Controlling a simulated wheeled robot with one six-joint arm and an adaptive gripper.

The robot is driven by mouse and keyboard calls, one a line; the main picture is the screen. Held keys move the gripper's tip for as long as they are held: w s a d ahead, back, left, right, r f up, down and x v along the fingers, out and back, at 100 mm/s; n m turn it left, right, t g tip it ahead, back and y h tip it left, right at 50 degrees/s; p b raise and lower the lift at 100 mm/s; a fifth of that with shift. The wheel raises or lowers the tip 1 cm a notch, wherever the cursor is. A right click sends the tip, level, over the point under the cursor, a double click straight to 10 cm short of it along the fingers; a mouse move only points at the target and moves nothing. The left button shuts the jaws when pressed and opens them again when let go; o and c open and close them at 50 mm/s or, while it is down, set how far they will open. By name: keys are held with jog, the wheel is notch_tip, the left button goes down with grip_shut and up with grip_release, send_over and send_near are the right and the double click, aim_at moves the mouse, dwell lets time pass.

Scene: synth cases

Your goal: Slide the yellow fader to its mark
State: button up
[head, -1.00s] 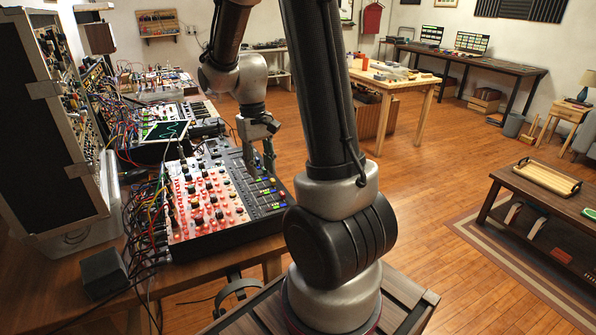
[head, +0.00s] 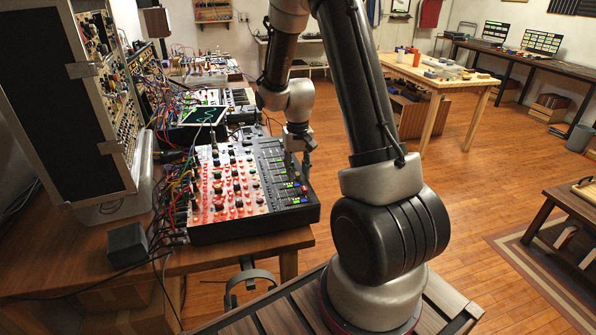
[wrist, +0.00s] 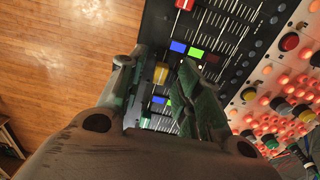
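The yellow fader (wrist: 161,73) has a small yellow cap on the dark fader panel of the mixer (head: 225,230). In the wrist view it lies between the fingertips of my gripper (wrist: 158,78), with visible gaps on both sides. My gripper is open and holds nothing. In the head view my gripper (head: 299,158) reaches down to the mixer's right side, where the yellow fader cannot be made out. Blue (wrist: 178,47) and green (wrist: 196,53) patches are on the panel near the cap. I cannot tell which marking is the fader's mark.
A red fader cap (wrist: 185,4) sits further along the panel. Red-lit knobs (wrist: 290,42) crowd the mixer beside the faders. Patch cables (head: 178,190) and a synth case (head: 50,100) stand to the left. Open wooden floor (head: 480,190) lies to the right.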

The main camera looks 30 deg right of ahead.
jog(key=shift+f, duration=0.2)
jog(key=shift+c, duration=0.4)
grip_shut()
jog(key=shift+a, duration=0.1)
jog(key=shift+w+a, duration=0.2)
jog(key=shift+a, duration=0.4)
jog(key=shift+w+a, duration=0.2)
jog(key=shift+a, duration=0.4)
jog(key=shift+o, duration=0.4)
grip_release()
